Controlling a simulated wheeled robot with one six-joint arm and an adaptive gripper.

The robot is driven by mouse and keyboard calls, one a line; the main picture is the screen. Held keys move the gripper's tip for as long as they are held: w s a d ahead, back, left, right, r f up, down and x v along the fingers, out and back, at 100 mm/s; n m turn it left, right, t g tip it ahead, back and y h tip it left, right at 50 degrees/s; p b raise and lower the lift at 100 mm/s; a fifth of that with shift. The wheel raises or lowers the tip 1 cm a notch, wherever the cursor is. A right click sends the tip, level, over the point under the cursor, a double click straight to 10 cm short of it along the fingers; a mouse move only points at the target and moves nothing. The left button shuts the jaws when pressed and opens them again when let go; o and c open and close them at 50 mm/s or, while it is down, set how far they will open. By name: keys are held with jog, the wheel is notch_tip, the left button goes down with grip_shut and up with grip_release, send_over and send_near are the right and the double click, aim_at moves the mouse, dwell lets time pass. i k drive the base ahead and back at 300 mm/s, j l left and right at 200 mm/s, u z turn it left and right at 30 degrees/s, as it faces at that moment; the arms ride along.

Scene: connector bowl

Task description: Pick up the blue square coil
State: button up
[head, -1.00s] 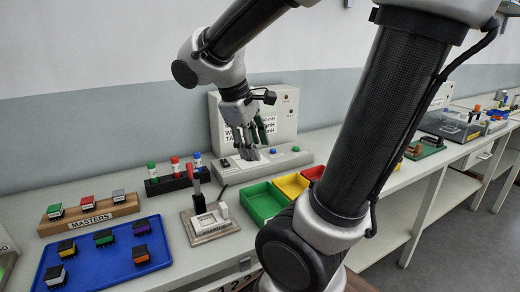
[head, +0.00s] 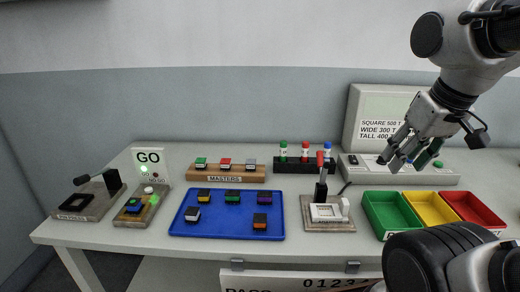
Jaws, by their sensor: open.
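No plainly blue coil stands out to me. The blue tray (head: 178,229) holds several small dark-based blocks: yellow-topped (head: 203,195), green-topped (head: 233,195), purple-topped (head: 264,198), white-topped (head: 193,214) and orange-topped (head: 260,222). The purple one sits at the tray's back right. The GO fixture (head: 134,213) left of the tray bears a small multicoloured item, too small to tell apart. My gripper (head: 399,165) is open and appears empty, tilted downward near the grey panel at right, well apart from the tray.
A MASTERS rack (head: 226,178) with three blocks stands behind the tray. A lever fixture (head: 326,212) stands right of it, with a marker holder (head: 292,167) behind. Green (head: 389,213), yellow (head: 431,208) and red (head: 474,208) bins lie at right. A black-handled press (head: 92,200) stands far left.

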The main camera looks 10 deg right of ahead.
aim_at(133, 206)
jog(key=j+u, duration=0.65)
jog(key=i+j+u, duration=0.2)
jog(key=u, duration=0.3)
jog(key=j, duration=0.1)
